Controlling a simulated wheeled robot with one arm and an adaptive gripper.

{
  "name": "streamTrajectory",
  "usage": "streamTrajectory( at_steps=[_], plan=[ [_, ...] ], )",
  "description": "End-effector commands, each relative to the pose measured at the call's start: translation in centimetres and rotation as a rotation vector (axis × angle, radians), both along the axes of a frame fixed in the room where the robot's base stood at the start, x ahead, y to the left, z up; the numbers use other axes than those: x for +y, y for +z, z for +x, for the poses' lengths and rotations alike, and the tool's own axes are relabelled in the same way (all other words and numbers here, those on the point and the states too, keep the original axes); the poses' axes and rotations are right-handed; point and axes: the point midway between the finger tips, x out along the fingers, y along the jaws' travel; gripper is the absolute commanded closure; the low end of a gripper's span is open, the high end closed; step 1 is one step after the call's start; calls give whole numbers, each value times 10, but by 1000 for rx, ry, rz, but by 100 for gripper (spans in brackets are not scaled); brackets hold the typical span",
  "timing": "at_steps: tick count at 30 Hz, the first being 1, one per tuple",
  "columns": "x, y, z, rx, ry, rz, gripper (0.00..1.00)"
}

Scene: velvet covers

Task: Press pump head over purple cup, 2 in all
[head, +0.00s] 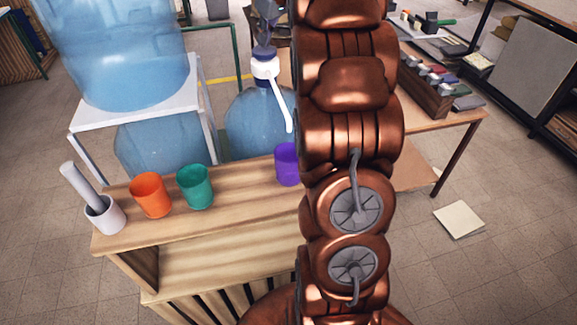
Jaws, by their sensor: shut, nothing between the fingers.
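The pump head (265,68), white with a dark blue top, sits on a blue water bottle (250,125) behind the bench. Its white spout (283,106) slants down to the right, and its tip shows just above the purple cup (286,166) in the picture. The purple cup stands upright at the bench's back edge, its right side hidden by my arm. My gripper (264,38) is shut and empty, pointing down right over the pump head's top. I cannot tell whether it touches the top. The inside of the cup is not clear.
A green cup (194,187), an orange cup (151,196) and a white mortar (104,214) with a pestle stand left on the wooden bench (235,212). A large water bottle (120,60) rests on a white stand (140,112). My copper arm hides much of the right side.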

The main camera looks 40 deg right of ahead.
Motion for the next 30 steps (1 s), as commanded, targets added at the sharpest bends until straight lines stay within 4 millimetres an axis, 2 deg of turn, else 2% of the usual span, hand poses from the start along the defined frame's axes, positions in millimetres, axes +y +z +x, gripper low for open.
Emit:
streamTrajectory(
  at_steps=[17, 30],
  plan=[
    [0, -18, 0, 0, -1, 1, 100],
    [0, -11, 0, 3, 1, 3, 100]
  ],
)
